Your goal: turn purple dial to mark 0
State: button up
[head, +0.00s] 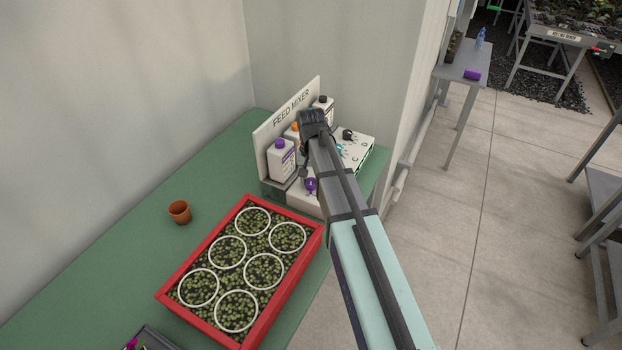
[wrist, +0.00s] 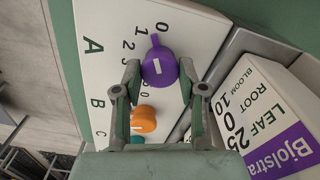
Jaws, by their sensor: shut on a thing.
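The purple dial (wrist: 159,68) sits on a white panel (wrist: 97,20) with printed marks around it. My gripper (wrist: 160,74) is shut on the dial, one finger on each side. The dial's pointer tab faces the top of the wrist view, between marks 0 and 1 and closer to 0. The purple dial also shows in the head view (head: 311,185), where my arm covers part of the feed mixer and most of the gripper.
An orange dial (wrist: 144,119) and a teal dial (wrist: 137,139) are close by on the panel. A purple-labelled bottle (wrist: 274,120) stands beside it. A red-framed tray (head: 314,246) and a terracotta pot (head: 179,212) are on the green bench (head: 110,235).

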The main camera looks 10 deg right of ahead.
aim_at(311, 181)
jog(key=shift+s+f+m, duration=0.1)
jog(key=shift+m, duration=1.5)
jog(key=o, duration=1.1)
jog(key=shift+o, duration=0.2)
notch_tip(311, 181, up, 12)
